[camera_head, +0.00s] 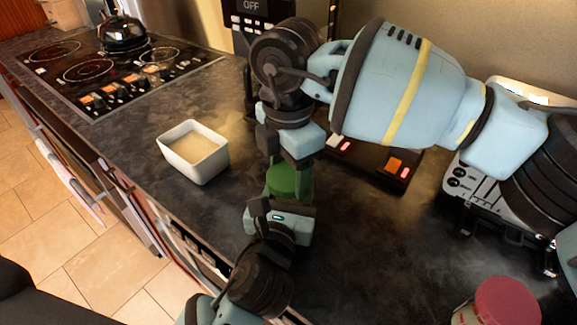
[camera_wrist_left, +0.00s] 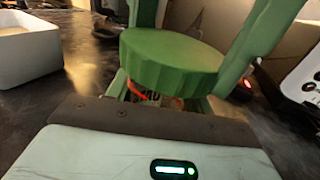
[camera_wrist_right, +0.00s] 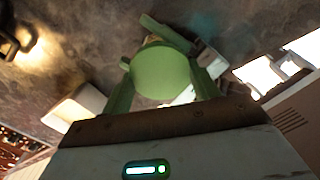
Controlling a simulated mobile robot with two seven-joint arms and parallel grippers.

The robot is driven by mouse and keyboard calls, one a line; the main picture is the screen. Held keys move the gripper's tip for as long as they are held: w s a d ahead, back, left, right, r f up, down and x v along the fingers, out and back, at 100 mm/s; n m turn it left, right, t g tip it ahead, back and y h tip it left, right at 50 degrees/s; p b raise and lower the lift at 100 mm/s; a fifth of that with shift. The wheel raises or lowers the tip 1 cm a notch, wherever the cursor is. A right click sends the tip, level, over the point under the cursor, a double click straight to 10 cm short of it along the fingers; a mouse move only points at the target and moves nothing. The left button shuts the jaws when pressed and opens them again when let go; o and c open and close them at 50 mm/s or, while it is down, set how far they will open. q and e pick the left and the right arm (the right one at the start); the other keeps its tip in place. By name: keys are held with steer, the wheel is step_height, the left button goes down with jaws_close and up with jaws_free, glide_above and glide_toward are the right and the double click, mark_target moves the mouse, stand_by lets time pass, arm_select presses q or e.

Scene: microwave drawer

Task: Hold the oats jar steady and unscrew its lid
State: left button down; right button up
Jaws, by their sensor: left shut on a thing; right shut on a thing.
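The oats jar's green lid (camera_head: 290,180) sits between my two grippers in the head view. It also shows as a ribbed green disc in the left wrist view (camera_wrist_left: 170,65) and as a pale green disc in the right wrist view (camera_wrist_right: 160,70). My right gripper (camera_head: 292,163) reaches down from above and is shut on the lid. My left gripper (camera_head: 285,197) is shut on the jar below the lid. The jar body is mostly hidden; a small orange and dark patch (camera_wrist_left: 145,93) shows under the lid. I cannot tell whether the lid has turned.
A white square bowl (camera_head: 195,155) stands left of the grippers. A jar with a pink-red lid (camera_head: 507,300) is at the lower right. A hob with a black kettle (camera_head: 122,35) is far left. The dark worktop between is mostly clear.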

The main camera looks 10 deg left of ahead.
steer(key=n, duration=1.7)
steer(key=shift+r+n, duration=0.1)
steer(key=shift+n, duration=0.3)
steer(key=n, duration=0.2)
steer(key=shift+n, duration=0.4)
steer(key=n, duration=1.3)
steer(key=shift+n, duration=0.4)
steer(key=n, duration=1.9)
steer(key=shift+r, duration=0.1)
steer(key=shift+r, duration=0.25)
